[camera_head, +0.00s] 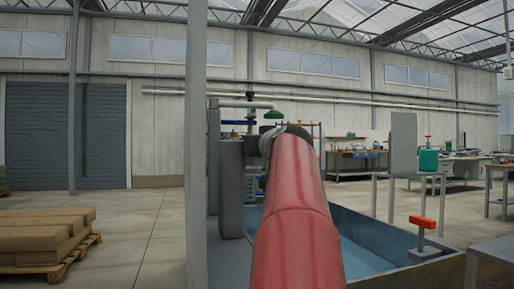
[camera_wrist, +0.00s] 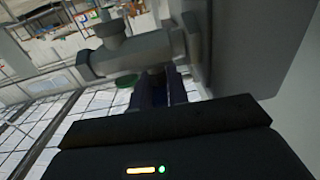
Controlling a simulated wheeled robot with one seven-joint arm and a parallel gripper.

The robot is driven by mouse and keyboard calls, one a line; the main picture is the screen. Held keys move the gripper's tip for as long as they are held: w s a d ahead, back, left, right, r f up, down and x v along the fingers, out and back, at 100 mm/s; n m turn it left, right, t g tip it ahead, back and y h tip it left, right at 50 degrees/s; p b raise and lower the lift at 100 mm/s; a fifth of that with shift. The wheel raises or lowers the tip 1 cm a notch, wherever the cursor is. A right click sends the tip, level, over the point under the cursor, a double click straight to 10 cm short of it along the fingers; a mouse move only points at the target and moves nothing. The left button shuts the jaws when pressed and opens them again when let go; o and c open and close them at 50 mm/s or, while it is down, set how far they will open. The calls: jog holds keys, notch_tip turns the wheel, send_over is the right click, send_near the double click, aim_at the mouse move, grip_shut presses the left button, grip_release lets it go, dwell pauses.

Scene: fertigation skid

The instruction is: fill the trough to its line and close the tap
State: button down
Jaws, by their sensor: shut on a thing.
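The trough (camera_head: 385,231) is a grey-blue open basin in the head view, partly hidden behind my red arm. Blue water (camera_head: 362,262) shows inside it; no fill line can be made out. In the wrist view a grey tap body with pipe (camera_wrist: 135,53) lies just beyond my gripper (camera_wrist: 160,88). The gripper's dark fingers are shut on a part at the tap, probably its handle, which is mostly hidden between them. In the head view my arm hides the gripper and the tap.
A red-handled post (camera_head: 422,222) stands at the trough's right side. A grey upright post (camera_head: 196,130) stands left of my arm. An overhead pipe with a green end (camera_head: 273,113) is behind. A pallet of boards (camera_head: 45,240) is at left; open floor lies between.

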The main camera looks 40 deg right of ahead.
jog(key=shift+m+g+h, duration=0.3)
jog(key=shift+m+h, duration=0.1)
jog(key=shift+h, duration=0.1)
jog(key=c, duration=1.7)
grip_release()
jog(key=shift+b+v, duration=0.8)
jog(key=shift+v, duration=3.1)
